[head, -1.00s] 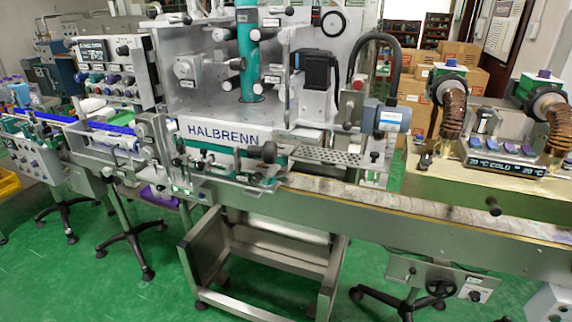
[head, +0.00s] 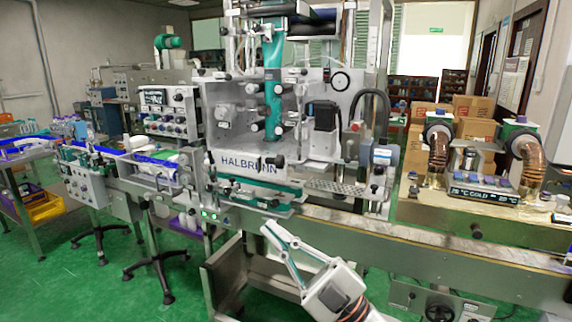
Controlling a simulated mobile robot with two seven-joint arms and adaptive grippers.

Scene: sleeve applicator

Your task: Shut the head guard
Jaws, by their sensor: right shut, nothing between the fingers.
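The sleeve applicator (head: 228,162), marked HALBRENN, stands in the middle of the head view, with a grey metal face, black knobs and a green vertical column (head: 273,85). A clear head guard cannot be told apart for certain from the frame and panels around the head. My right gripper (head: 268,231) comes in from the bottom, in front of and below the applicator's front edge. Its fingers point up and left, and it is shut and empty. It appears apart from the machine. My left gripper is not in view.
A long conveyor (head: 400,241) runs right from the applicator. A heater unit with copper hoses (head: 437,160) stands on the right, with cardboard boxes (head: 470,112) behind. A control box (head: 168,108) is to the left. A metal cart frame (head: 222,275) stands below.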

